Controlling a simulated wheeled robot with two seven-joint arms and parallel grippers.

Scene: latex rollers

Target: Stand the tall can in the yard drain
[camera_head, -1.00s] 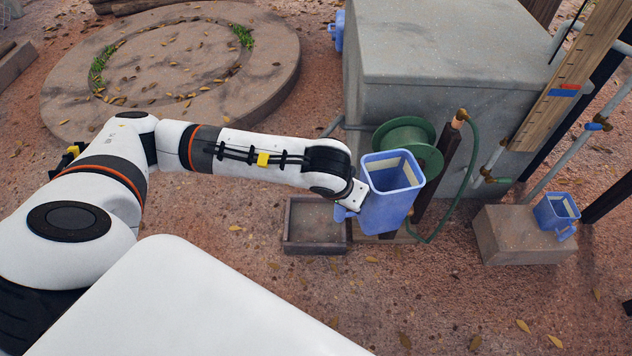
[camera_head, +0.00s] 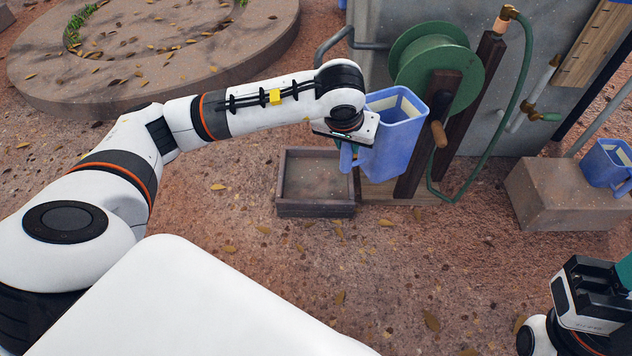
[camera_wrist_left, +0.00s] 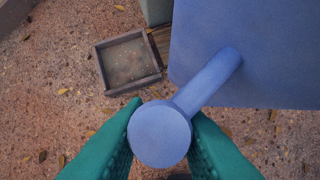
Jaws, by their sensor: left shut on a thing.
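The tall can (camera_head: 392,140) is blue, square and open at the top, with a pale strip inside the rim. My left gripper (camera_head: 352,150) is shut on the can's handle and holds it roughly upright, slightly tilted. In the left wrist view, the teal fingers (camera_wrist_left: 160,140) close around the round end of the handle, and the can's wall (camera_wrist_left: 260,50) fills the upper right. The yard drain (camera_head: 315,210) is a shallow square basin with a raised rim, to the left of the can and below it. My right gripper (camera_head: 595,295) is at the lower right, its fingers mostly out of frame.
A green hose reel (camera_head: 430,60) on dark wooden posts stands right behind the can, beside a grey tank (camera_head: 540,95). Another blue can (camera_head: 608,165) sits on a stone block (camera_head: 555,195) at the right. Leaf-strewn ground in front of the drain is clear.

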